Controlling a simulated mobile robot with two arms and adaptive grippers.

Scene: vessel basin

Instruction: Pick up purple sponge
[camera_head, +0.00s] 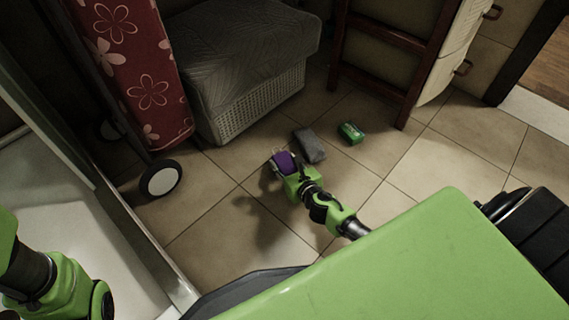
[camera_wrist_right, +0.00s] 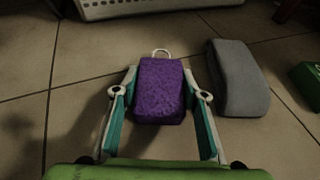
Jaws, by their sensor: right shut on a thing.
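The purple sponge (camera_head: 284,162) is at the tip of my right gripper (camera_head: 286,168) in the head view, near the tiled floor. In the right wrist view the purple sponge (camera_wrist_right: 160,90) is between the two fingers of the right gripper (camera_wrist_right: 160,98), which are shut on its sides. A pale loop shows at the sponge's far end. The head view shows a shadow on the floor left of the gripper; I cannot tell the sponge's exact height. My left arm shows at the lower left of the head view, but its gripper is out of view.
A grey sponge (camera_head: 309,145) lies right of the purple one, with a green package (camera_head: 350,133) beyond it. A lidded basket (camera_head: 250,95), a wheeled red floral bag (camera_head: 135,70) and a wooden ladder (camera_head: 385,45) stand behind. Tiles to the right are clear.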

